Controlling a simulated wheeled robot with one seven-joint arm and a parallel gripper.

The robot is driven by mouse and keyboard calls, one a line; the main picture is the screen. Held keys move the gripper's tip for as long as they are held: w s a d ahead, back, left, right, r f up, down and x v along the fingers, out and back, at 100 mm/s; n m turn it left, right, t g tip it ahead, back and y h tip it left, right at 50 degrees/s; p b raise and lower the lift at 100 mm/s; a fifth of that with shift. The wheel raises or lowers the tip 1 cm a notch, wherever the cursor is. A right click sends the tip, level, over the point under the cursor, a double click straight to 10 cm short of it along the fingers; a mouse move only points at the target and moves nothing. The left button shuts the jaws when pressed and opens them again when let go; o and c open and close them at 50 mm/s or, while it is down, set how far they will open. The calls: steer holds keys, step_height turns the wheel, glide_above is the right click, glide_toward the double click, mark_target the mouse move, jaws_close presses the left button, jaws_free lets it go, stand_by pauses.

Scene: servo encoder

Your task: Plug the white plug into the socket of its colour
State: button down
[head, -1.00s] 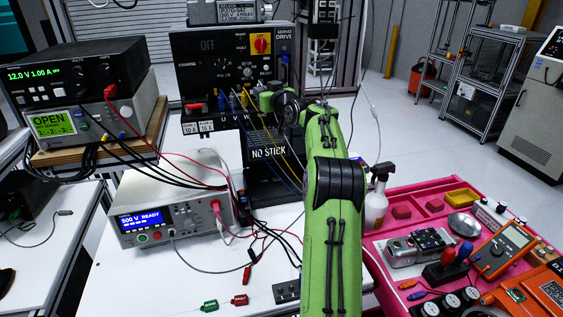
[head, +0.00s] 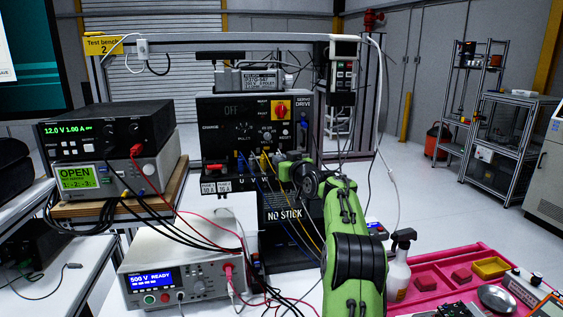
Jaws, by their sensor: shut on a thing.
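The servo drive (head: 225,112) stands at the back of the bench, with a row of lead sockets along its lower front. Blue leads and a yellow lead (head: 265,166) hang from that row. My green arm reaches up from the front, and my gripper (head: 280,166) is at the lower right of the drive's front, close to the row. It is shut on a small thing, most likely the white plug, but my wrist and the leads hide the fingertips. I cannot make out the plug's outline, its matching socket, or whether the two touch.
Stacked power instruments (head: 105,135) stand on a wooden shelf at left. A white tester (head: 175,275) sits on the bench in front. A black NO STICK box (head: 282,216) is below the drive. A spray bottle (head: 399,265) and pink tray (head: 440,268) are at right.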

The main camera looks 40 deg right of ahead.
steer(key=shift+f, duration=0.2)
stand_by(0.6)
steer(key=c, duration=1)
jaws_free()
steer(key=shift+c, duration=0.2)
step_height(320, 180, up, 7)
steer(key=p, duration=0.6)
